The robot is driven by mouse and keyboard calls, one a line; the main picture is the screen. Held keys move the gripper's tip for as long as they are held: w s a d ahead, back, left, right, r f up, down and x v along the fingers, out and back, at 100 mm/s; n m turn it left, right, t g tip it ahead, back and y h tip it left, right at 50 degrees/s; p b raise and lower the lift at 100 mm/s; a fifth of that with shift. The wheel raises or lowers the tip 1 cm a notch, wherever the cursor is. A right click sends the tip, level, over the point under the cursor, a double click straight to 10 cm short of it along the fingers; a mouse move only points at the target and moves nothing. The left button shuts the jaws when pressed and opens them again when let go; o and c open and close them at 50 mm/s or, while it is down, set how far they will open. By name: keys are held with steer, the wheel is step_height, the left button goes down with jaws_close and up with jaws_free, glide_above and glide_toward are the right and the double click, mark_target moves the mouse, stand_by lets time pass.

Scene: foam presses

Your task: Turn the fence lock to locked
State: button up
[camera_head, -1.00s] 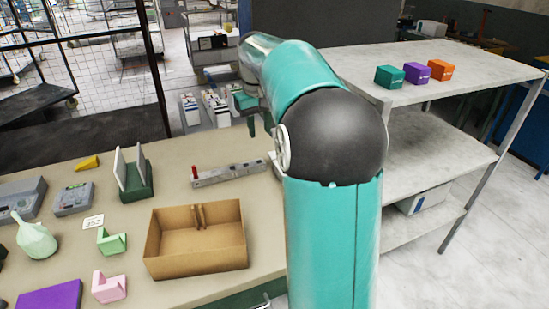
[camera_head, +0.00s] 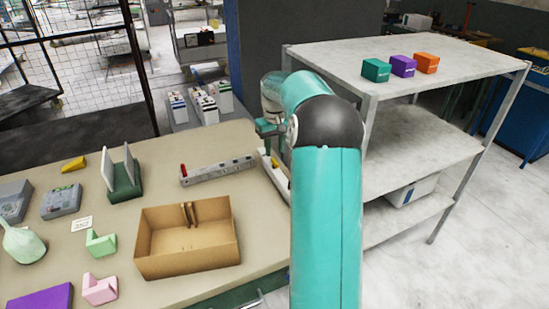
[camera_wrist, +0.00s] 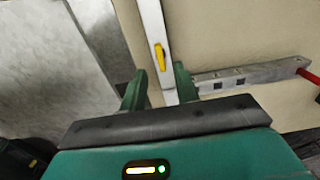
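A white bar with a yellow lever (camera_wrist: 160,57) on it lies ahead of my gripper in the wrist view; I take this lever to be the fence lock. The lever lies roughly along the bar. The white bar (camera_head: 282,182) also shows at the table's right edge in the head view, partly hidden by my arm. My gripper (camera_wrist: 160,70) is open, its two green fingers apart on either side of the bar, with the lever just beyond the fingertips. Contact cannot be told. In the head view my gripper (camera_head: 268,130) is partly hidden by my arm.
A grey rail (camera_head: 218,170) with a red lever lies left of the white bar. A cardboard box (camera_head: 187,262) stands in front of it. A metal shelf (camera_head: 455,58) holding small coloured boxes stands close on the right of my arm.

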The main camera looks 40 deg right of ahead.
mark_target(274, 161)
step_height(274, 161, down, 4)
steer(key=shift+f, duration=0.2)
jaws_close()
